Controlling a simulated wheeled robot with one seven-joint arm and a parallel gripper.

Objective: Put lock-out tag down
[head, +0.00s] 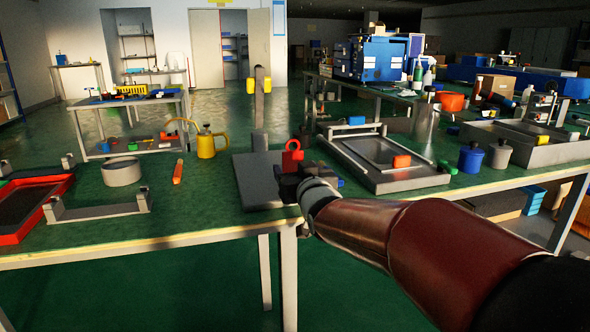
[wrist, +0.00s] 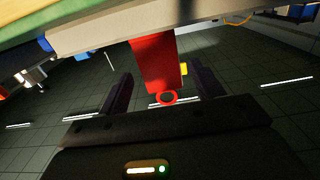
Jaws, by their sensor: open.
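The red lock-out tag (head: 292,157), with a ring at its end, shows just behind my gripper (head: 285,184) at the grey press base. Its lower part is hidden by the gripper in the head view. In the wrist view the red tag (wrist: 154,62) lies between the two spread fingers of my gripper (wrist: 163,88), its ring toward the palm. The fingers show a gap on both sides of it. The grey press base (head: 252,180) is on the green bench, with an upright post (head: 260,97) with yellow knobs behind it.
A grey tray frame (head: 425,180) with an orange block (head: 401,161) stands right of the press base. Blue and grey lidded pots (head: 471,158) are further right. A yellow can (head: 207,146), an orange stick (head: 178,172) and a round grey dish (head: 122,173) lie left. Bare green bench shows between them.

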